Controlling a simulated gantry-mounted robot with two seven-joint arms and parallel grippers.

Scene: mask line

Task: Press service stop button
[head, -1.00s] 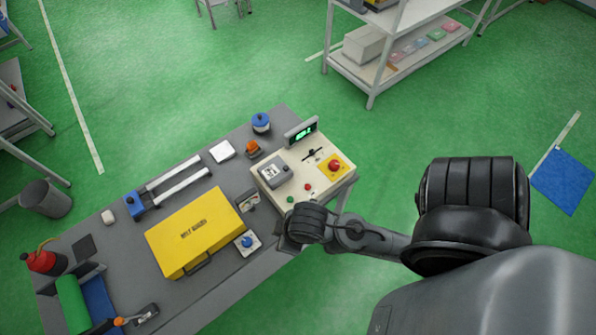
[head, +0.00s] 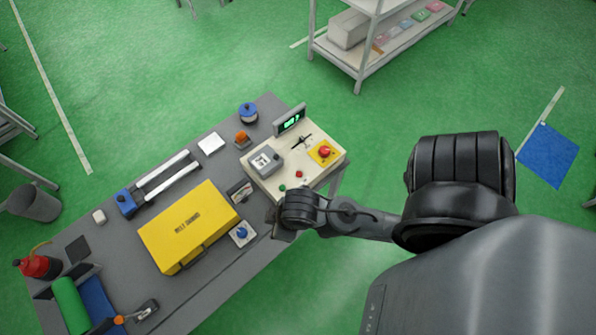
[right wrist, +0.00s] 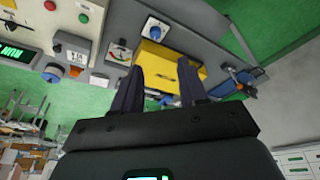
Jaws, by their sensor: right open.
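The cream control box (head: 262,183) stands at the table's right end. It carries a red mushroom button (head: 325,151) on a yellow plate, a small red button (head: 299,174) and a green button (head: 282,188). My right gripper (head: 283,226) is beside the box's front-left corner, apart from these buttons and mostly hidden by my wrist in the head view. In the right wrist view the jaws (right wrist: 160,75) are open and empty, with the yellow case beyond them. That view shows the green button (right wrist: 83,18) at upper left. My left gripper is not in view.
The grey table (head: 215,257) also holds a yellow case (head: 188,225), a blue knob on a white plate (head: 242,233), a gauge (head: 239,191), an orange beacon (head: 242,138) and a green display (head: 290,121). A shelf rack (head: 365,60) stands behind; green floor between is clear.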

